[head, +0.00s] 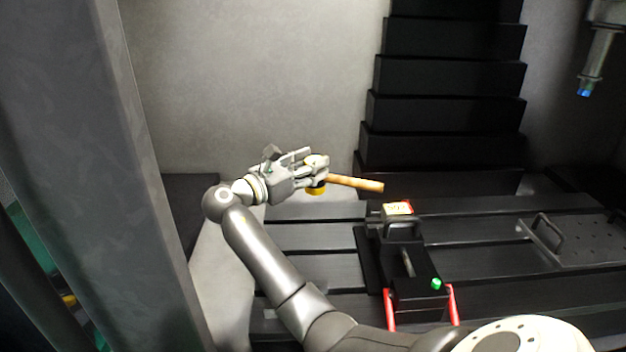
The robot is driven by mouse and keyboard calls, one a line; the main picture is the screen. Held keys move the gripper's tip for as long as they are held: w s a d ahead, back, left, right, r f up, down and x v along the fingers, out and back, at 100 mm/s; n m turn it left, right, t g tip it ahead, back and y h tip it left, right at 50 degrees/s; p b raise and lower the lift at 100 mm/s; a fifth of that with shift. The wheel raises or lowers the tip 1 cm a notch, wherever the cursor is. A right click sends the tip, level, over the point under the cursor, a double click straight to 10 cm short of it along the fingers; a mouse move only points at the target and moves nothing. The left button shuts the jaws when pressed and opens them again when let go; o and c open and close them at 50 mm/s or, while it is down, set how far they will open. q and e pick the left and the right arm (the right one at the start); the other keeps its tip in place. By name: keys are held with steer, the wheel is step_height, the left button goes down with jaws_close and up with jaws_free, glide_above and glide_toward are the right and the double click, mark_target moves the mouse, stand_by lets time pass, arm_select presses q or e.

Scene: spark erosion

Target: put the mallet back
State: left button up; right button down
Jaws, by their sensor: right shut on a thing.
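The mallet (355,183) has a light wooden handle that points right and slightly down. Its head is mostly hidden by the fingers; a yellow end shows just below them. My right gripper (318,168) is shut on the mallet near its head and holds it above the slotted black table, left of the black vise. My left gripper is not in view.
A black vise (418,290) with red handles, a green knob and a small labelled block on top stands on the slotted table (310,268). A perforated plate (580,238) with a handle lies at right. A stepped black bellows (443,112) rises behind. A grey pillar (105,150) stands at left. A blue-tipped nozzle (596,62) hangs at upper right.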

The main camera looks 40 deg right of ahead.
steer(key=shift+w+d+f, duration=0.25)
steer(key=shift+d+f, duration=0.25)
steer(key=shift+f, duration=0.05)
steer(key=f, duration=0.2)
steer(key=f+p, duration=0.1)
steer(key=shift+w+d+f, duration=0.15)
steer(key=shift+d+f, duration=0.25)
steer(key=shift+f, duration=0.1)
steer(key=shift+f, duration=0.15)
steer(key=c, duration=0.8)
jaws_free()
steer(key=shift+a, duration=0.25)
steer(key=a+b, duration=0.2)
steer(key=a, duration=0.9)
steer(key=shift+a, duration=0.35)
